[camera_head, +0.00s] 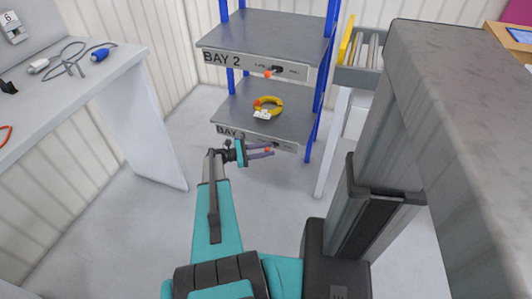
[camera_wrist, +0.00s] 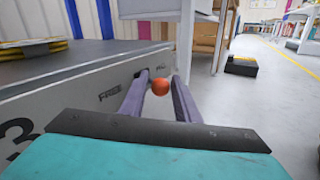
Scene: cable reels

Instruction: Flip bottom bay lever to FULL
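The bottom bay is the shelf marked BAY 3 (camera_head: 230,131). Its lever has an orange ball knob (camera_wrist: 160,86) on a dark pivot (camera_wrist: 143,74) on the shelf's front panel. FREE (camera_wrist: 110,93) is printed left of the pivot; the label to the right is mostly hidden. The knob stands out from the panel; in the head view it seems to lean to the left, the FREE side. My gripper (camera_wrist: 158,82) is open, its two purple-grey fingers on either side of the knob. I cannot tell whether either finger touches it. My gripper also shows in the head view (camera_head: 272,149).
A yellow cable coil (camera_head: 268,107) with a white tag lies on the bottom shelf. Above is the BAY 2 shelf (camera_head: 270,30) with its own lever (camera_head: 272,71). A white table (camera_head: 120,70) with cables stands left, a grey counter (camera_head: 455,80) right.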

